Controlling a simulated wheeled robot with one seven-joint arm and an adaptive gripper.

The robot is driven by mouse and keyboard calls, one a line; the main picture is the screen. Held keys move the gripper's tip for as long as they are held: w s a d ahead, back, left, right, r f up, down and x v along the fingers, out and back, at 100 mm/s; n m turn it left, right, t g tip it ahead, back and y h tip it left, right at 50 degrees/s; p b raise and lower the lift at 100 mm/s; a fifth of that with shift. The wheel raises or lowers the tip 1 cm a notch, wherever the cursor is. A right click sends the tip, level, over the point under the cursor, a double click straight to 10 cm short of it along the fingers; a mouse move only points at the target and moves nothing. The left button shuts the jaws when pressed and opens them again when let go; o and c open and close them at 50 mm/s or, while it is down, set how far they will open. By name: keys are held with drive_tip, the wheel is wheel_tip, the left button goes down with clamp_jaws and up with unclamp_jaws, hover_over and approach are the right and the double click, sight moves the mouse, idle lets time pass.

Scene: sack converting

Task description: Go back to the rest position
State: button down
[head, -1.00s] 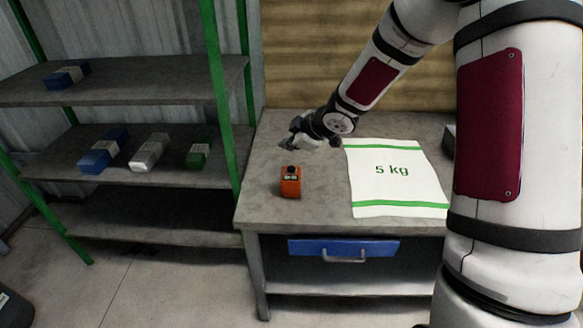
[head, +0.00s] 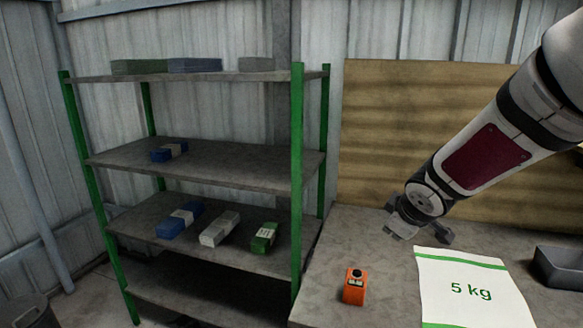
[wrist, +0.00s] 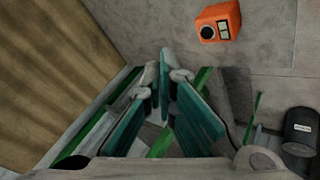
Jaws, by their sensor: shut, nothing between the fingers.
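My gripper (head: 418,232) hangs above the workbench in the head view, left of and behind the white 5 kg sack (head: 470,291). An orange device (head: 354,286) with a small display and a black round top stands on the bench, in front and to the left of my gripper. The orange device also shows in the wrist view (wrist: 217,22), apart from the fingers.
A green-posted shelf unit (head: 297,180) stands left of the workbench (head: 385,270), with blue, white and green bundles on it. A grey bin (head: 562,266) sits at the bench's right. A wooden board (head: 400,130) stands behind the bench. A dark bin (wrist: 301,128) shows in the wrist view.

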drive_tip(key=s+d+r+m+g+h, duration=0.15)
drive_tip(key=s+r+m, duration=0.45)
drive_tip(key=s, duration=0.8)
drive_tip(key=s+a+m+g+y, duration=0.1)
drive_tip(key=s+a, duration=0.2)
drive_tip(key=s, duration=0.6)
drive_tip(key=s+a+r+m+g+y, duration=0.1)
drive_tip(key=s+a+m, duration=0.1)
drive_tip(key=s, duration=0.8)
drive_tip(key=shift+a+y, duration=0.35)
drive_tip(key=shift+a, duration=0.1)
drive_tip(key=shift+g, duration=0.25)
